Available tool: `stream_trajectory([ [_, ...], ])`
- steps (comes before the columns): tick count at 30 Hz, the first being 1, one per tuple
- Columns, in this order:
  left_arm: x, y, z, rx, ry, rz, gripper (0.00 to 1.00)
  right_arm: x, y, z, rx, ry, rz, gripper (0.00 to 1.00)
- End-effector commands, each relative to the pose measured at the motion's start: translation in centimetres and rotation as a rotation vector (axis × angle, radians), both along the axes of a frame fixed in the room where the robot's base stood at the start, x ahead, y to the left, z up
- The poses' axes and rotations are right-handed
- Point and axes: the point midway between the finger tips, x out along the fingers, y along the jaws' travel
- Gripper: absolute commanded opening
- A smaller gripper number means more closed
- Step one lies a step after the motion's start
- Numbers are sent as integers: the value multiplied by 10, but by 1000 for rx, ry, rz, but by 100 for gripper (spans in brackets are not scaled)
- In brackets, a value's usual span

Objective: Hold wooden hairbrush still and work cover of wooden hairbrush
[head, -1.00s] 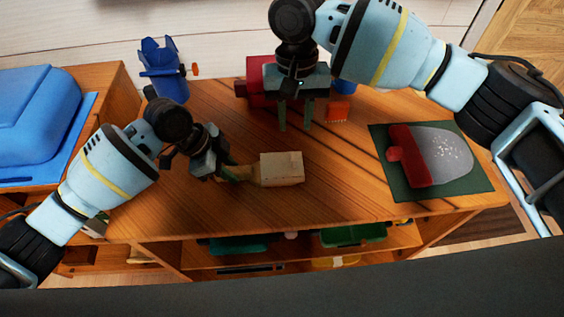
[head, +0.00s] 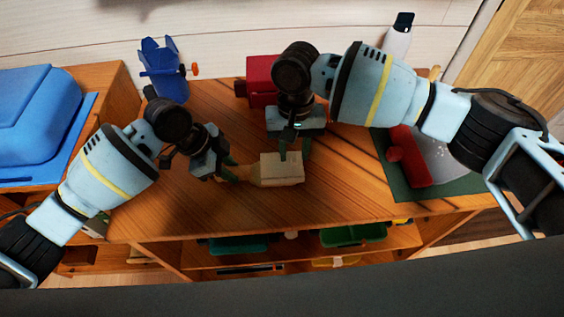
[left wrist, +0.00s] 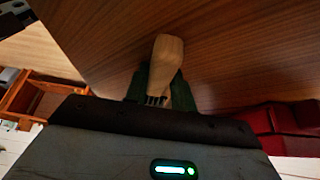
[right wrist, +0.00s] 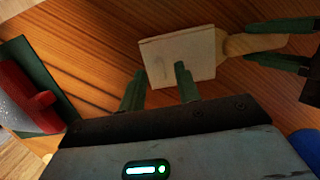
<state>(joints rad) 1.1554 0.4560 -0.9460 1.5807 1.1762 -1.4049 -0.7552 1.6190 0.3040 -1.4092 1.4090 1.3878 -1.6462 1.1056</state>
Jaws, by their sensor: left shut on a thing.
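The wooden hairbrush (head: 240,174) lies over the wooden table, its handle toward the left. A pale, boxy cover (head: 283,171) sits over its head; the right wrist view shows the cover (right wrist: 150,62) and handle (right wrist: 240,45) in line. My left gripper (head: 225,169) is shut on the handle, whose end (left wrist: 168,50) sticks out between the fingers in the left wrist view. My right gripper (head: 294,155) is open at the cover's far side. In the right wrist view, one finger overlaps the cover and the other is beside it; contact cannot be told. The bristles are hidden.
A dark green mat (head: 404,186) with a red-and-grey object (head: 412,160) lies at the right, partly behind my right arm. A red box (head: 260,82) stands at the back and a blue object (head: 164,70) at the back left. The table's front middle is clear.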

Motion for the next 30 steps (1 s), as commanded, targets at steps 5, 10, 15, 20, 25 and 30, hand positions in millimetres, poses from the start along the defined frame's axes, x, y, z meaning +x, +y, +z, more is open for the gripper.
stream_trajectory([
  [5, 0, 0, 0, 0, 0, 0, 5, -2, 0, -10, 0, 1, 1, 33],
  [10, 0, 0, 0, 0, 0, 0, 5, -2, 0, -13, 0, 0, 1, 33],
  [15, 0, 0, 0, 0, 0, 0, 5, -2, 0, -12, 0, -1, 1, 33],
  [20, 0, 0, 0, 0, 0, 0, 5, -2, 0, -12, 0, -1, 1, 14],
  [25, 0, 0, 0, 0, 0, 0, 5, -2, 0, -12, 0, -1, 1, 0],
  [30, 0, 0, 0, 0, 0, 0, 5, -2, -3, -12, 0, -1, 0, 0],
])
